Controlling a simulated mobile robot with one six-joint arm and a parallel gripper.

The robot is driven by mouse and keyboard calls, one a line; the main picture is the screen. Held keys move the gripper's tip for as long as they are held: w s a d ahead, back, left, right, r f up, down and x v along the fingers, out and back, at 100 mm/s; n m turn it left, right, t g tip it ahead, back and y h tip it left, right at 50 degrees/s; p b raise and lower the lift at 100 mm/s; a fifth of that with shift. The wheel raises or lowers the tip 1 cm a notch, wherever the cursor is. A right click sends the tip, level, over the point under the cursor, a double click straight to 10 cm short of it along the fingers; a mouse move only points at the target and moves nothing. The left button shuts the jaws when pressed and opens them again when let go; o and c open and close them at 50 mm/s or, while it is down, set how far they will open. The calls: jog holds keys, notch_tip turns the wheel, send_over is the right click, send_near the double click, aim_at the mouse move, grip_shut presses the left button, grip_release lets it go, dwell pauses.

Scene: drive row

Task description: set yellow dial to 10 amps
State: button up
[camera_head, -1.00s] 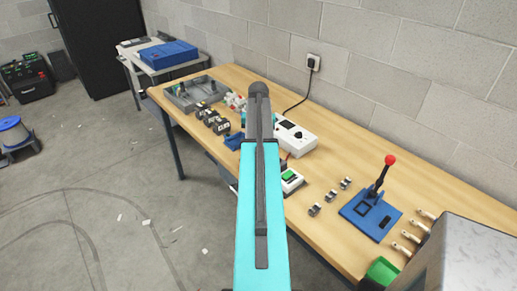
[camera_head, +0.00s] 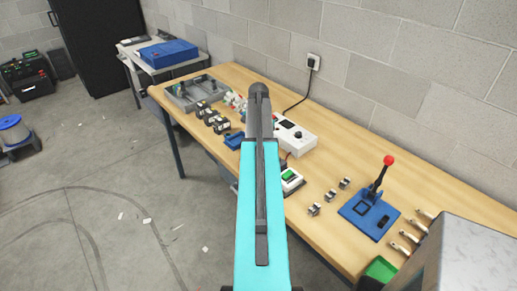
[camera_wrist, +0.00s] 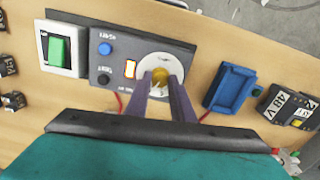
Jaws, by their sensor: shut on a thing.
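The yellow dial (camera_wrist: 160,76) sits in the middle of a round white scale plate (camera_wrist: 149,65) on a dark grey panel (camera_wrist: 110,96), in the wrist view. My gripper (camera_wrist: 160,82) has its two purple-grey fingers on either side of the dial and is shut on it. The fingers cover part of the scale, and its markings are too small to read. In the head view my arm hides the dial and the gripper.
The panel has a blue button (camera_wrist: 105,48), a dark button (camera_wrist: 103,79) and a small lit window (camera_wrist: 130,68). A green rocker switch (camera_wrist: 59,52) stands left of it, a blue tray (camera_wrist: 231,88) right. Red wires run nearby. A white meter box (camera_head: 294,138) stands behind on the bench.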

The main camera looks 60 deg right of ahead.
jog(key=m, duration=0.4)
jog(key=shift+d+r, duration=0.1)
jog(key=o, duration=1.8)
jog(key=shift+c, duration=0.2)
jog(key=shift+p, duration=0.3)
jog(key=shift+r+p, duration=1.95)
jog(key=shift+r, duration=1.5)
